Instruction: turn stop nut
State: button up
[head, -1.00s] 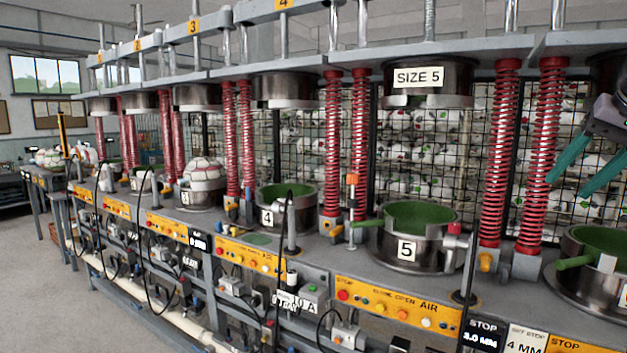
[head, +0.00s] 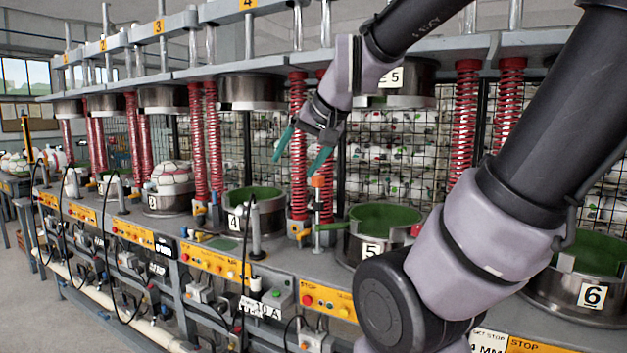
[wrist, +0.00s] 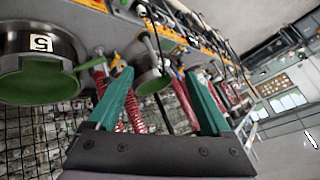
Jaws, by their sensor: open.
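The depth gap between fingers and post is unclear.
The green-lined mould 5 (head: 382,217) stands right of the post, partly behind my arm. Mould 4 (head: 254,202) is to the left. Red spring columns (head: 298,150) rise close behind the gripper. An upper press block (head: 405,92) hangs above mould 5. Mould 6 (head: 592,290) is at right.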

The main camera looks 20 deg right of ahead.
jog(key=w+f+m+t, duration=0.1)
jog(key=w+f+t, duration=0.1)
jog(key=w, duration=0.8)
jog(key=m+t+h, duration=0.2)
jog(key=t+h, duration=0.2)
jog(key=h, duration=1)
send_near(317, 181)
jog(key=w, duration=0.1)
jog(key=x, duration=1.1)
jog(key=shift+d, duration=0.3)
grip_shut()
